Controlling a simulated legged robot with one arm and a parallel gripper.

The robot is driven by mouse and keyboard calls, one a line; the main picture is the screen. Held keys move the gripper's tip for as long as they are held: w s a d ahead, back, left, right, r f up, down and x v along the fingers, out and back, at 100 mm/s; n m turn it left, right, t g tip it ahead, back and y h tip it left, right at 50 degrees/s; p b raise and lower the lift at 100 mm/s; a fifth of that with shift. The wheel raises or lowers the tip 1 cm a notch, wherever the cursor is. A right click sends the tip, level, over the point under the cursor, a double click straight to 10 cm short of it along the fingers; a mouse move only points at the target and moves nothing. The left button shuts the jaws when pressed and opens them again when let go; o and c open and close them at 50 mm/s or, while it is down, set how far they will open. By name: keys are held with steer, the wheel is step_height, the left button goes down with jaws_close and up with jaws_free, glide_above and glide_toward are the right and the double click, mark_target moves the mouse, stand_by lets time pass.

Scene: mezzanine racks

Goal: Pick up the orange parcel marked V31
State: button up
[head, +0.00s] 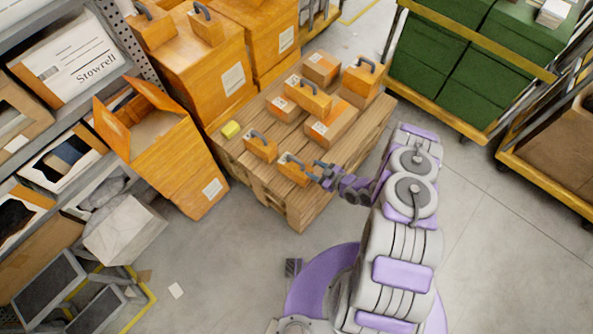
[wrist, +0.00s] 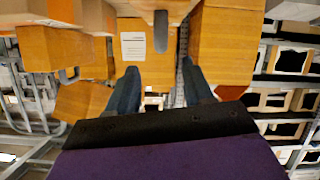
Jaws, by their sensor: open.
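Several orange parcels with dark handles stand on a wooden pallet stack (head: 312,200) in the head view. The nearest orange parcel (head: 292,173) is at the pallet's front edge, and a second orange parcel (head: 259,148) is just left of it. Another long orange parcel (head: 308,97) lies further back. No V31 marking is readable, so I cannot tell which parcel bears it. My gripper (head: 318,171) is beside the nearest parcel's right end, close to its handle. In the wrist view, my gripper (wrist: 160,92) has its fingers apart with nothing visibly held between them.
Large orange boxes (head: 205,60) stand behind the pallet, and an open orange carton (head: 180,150) is at its left. A yellow item (head: 230,129) lies on the pallet's left corner. Shelving (head: 110,20) lines the left; carts with green boxes (head: 430,60) stand right. Floor is clear at right.

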mark_target(301, 163)
steer(key=x, duration=0.2)
steer(key=b+x, duration=0.1)
steer(key=x, duration=0.2)
steer(key=shift+s+a+f, duration=0.1)
steer(key=shift+s+a, duration=0.1)
steer(key=shift+s, duration=0.05)
steer(key=shift+w+f+b, duration=0.15)
steer(key=shift+w+b, duration=0.2)
steer(key=shift+w, duration=0.15)
steer(key=x, duration=0.1)
steer(key=b+x, duration=0.1)
steer(key=x, duration=0.3)
steer(key=shift+s+a+b, duration=0.2)
steer(key=shift+a+b, duration=0.2)
steer(key=shift+d, duration=0.35)
steer(key=shift+c, duration=0.4)
steer(key=shift+d+r, duration=0.2)
steer(key=shift+r, duration=0.05)
steer(key=c, duration=0.3)
steer(key=shift+a, duration=0.35)
jaws_close()
steer(key=shift+d, duration=0.15)
